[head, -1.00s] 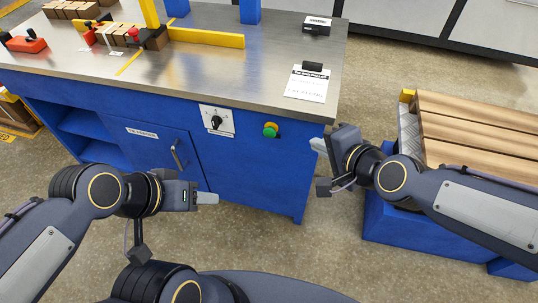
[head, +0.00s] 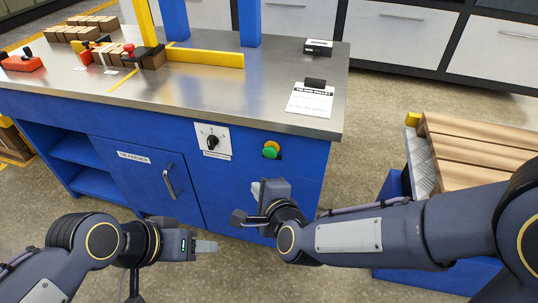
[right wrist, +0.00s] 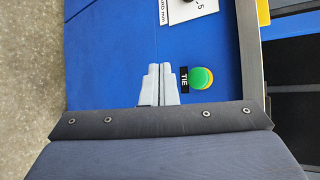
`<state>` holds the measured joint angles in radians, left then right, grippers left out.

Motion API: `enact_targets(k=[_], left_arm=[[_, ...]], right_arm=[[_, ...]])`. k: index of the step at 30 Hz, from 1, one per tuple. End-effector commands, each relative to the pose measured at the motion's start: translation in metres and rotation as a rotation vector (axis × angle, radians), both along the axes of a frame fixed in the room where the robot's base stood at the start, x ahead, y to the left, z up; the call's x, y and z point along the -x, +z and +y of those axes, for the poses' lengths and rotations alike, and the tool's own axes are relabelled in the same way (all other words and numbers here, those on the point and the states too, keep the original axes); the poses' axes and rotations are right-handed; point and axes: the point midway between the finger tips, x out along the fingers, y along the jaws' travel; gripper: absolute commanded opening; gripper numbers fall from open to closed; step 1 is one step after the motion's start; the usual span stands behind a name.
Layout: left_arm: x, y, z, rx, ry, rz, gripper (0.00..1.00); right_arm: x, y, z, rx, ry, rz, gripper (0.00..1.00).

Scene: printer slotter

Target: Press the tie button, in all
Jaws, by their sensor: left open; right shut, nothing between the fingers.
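The tie button is a green round button (head: 270,152) with a yellow part behind it, on the blue front panel of the workbench. In the right wrist view the green button (right wrist: 201,79) shows beside a black label reading TIE. My right gripper (head: 256,190) is shut and empty, below and slightly left of the button in the head view. In the right wrist view its fingertips (right wrist: 160,68) are together, to the left of the button and apart from it. My left gripper (head: 205,246) is open and empty, low in front of the bench.
A rotary knob on a white plate (head: 213,141) is left of the button. A cabinet door with a handle (head: 169,182) is further left. The steel benchtop (head: 220,85) holds a paper sheet (head: 310,100). A pallet of wooden planks (head: 480,150) stands at the right.

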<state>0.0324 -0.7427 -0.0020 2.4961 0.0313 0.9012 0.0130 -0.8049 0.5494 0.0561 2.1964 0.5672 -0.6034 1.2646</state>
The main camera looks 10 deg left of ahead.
Motion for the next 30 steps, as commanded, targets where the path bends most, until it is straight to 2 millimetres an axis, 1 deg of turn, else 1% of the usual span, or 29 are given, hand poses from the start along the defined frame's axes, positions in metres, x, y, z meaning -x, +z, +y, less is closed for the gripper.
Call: enact_targets(k=[12, 15, 21, 30], left_arm=[[0.0, -0.003, 0.0, 0.0, 0.0, 0.0, 0.49], [0.0, -0.008, 0.0, 0.0, 0.0, 0.0, 0.49], [0.0, -0.01, 0.0, 0.0, 0.0, 0.0, 0.49], [0.0, -0.01, 0.0, 0.0, 0.0, 0.0, 0.49]], right_arm=[[-0.057, -0.002, -0.003, 0.003, -0.003, 0.001, 0.0], [-0.068, -0.003, -0.003, 0.001, -0.003, 0.002, 0.0], [-0.08, -0.001, -0.003, 0.002, 0.0, 0.0, 0.0], [-0.082, -0.001, -0.003, 0.002, 0.0, 0.0, 0.0]])
